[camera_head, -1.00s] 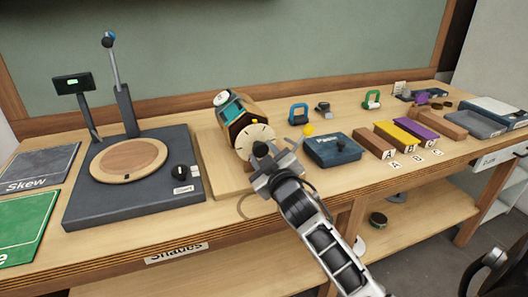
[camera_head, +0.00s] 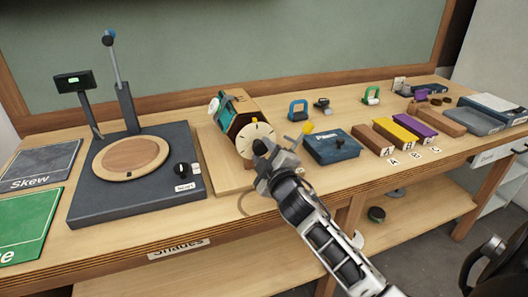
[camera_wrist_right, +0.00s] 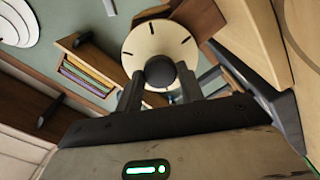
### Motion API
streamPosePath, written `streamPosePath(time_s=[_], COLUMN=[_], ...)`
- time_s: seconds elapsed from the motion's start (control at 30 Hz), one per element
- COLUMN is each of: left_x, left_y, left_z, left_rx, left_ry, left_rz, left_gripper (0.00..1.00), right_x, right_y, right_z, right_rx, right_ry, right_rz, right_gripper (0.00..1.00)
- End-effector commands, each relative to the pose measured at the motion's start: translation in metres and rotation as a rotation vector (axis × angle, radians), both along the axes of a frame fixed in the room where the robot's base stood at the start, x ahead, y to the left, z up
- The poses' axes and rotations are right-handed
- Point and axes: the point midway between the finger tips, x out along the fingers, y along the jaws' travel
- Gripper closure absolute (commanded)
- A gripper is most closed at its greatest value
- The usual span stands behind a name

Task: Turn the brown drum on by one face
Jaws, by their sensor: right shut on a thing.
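The brown drum (camera_head: 240,117) lies on its side on a wooden base at the middle of the bench. It has several flat faces, one of them teal (camera_head: 226,107), with a white round piece (camera_head: 214,105) at its left. Its cream end dial (camera_head: 256,138) faces me, and the dial fills the upper middle of the right wrist view (camera_wrist_right: 140,42). My right gripper (camera_head: 264,156) is shut on the dark round knob (camera_wrist_right: 160,72) at the dial's centre. Its fingers sit on either side of the knob. My left gripper is out of view.
A dark box with a round wooden plate (camera_head: 130,158) and lever stands left of the drum. Bare bench lies along the front edge.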

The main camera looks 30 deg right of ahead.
Motion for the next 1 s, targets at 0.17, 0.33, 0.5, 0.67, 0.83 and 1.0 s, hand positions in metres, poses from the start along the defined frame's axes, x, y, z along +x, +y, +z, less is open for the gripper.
streamPosePath(time_s=[0.17,0.33,0.5,0.67,0.83,1.0], left_x=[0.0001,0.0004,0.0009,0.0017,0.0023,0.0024], left_y=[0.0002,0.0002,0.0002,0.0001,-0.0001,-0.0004], left_z=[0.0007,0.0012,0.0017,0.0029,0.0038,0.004], left_rx=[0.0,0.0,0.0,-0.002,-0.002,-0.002], left_ry=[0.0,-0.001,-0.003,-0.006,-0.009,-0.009], left_rz=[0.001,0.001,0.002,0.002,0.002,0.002], left_gripper=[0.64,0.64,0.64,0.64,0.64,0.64], right_x=[0.0002,0.0002,0.0002,0.0001,0.0001,-0.0001], right_y=[0.0003,0.0004,0.0004,0.0004,0.0004,0.0003], right_z=[0.0008,0.0006,0.0006,0.0006,0.0005,0.0003], right_rx=[-0.024,-0.032,-0.032,-0.031,-0.03,-0.029], right_ry=[0.004,0.006,0.006,0.005,0.005,0.007], right_rz=[0.001,0.001,0.001,0.001,0.001,0.001], right_gripper=[0.85,0.85,0.85,0.85,0.4,0.4])
